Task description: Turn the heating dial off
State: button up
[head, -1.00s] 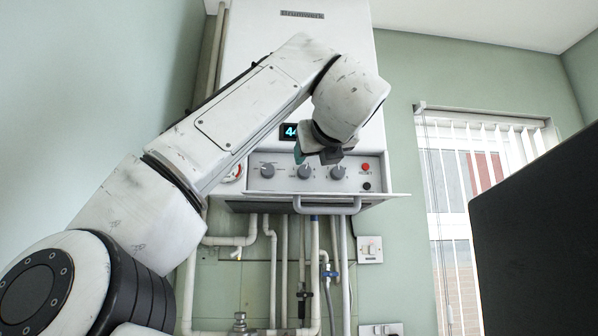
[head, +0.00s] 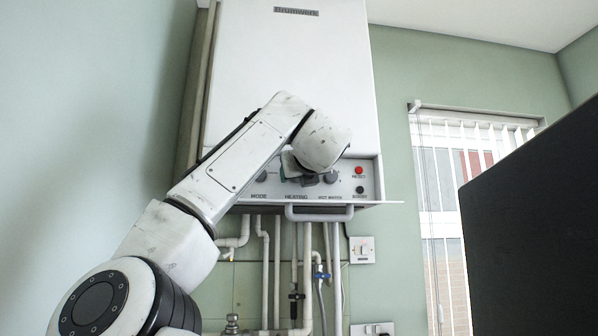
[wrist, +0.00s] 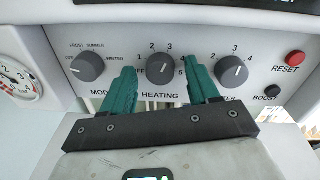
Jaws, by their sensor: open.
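The heating dial (wrist: 160,68) is a dark grey knob in the middle of the boiler's control panel, with its scale running up to 5. Its pale pointer mark leans to the upper right, towards 3 or 4. My gripper (wrist: 163,86) is open in the wrist view. One teal finger is at the dial's left and the other at its right, with the dial between them. Contact cannot be told. In the head view my gripper (head: 298,177) is in front of the panel, and my wrist mostly hides the heating dial.
The mode dial (wrist: 90,66) is left of the heating dial and the hot water dial (wrist: 233,70) is right. A red reset button (wrist: 295,58) and dark boost button (wrist: 272,91) are further right. A grey handle bar (head: 319,212) runs below the panel. A gauge (wrist: 17,82) is at far left.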

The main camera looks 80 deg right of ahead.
jog(key=shift+c, duration=0.4)
jog(key=c, duration=1)
jog(key=shift+o, duration=0.2)
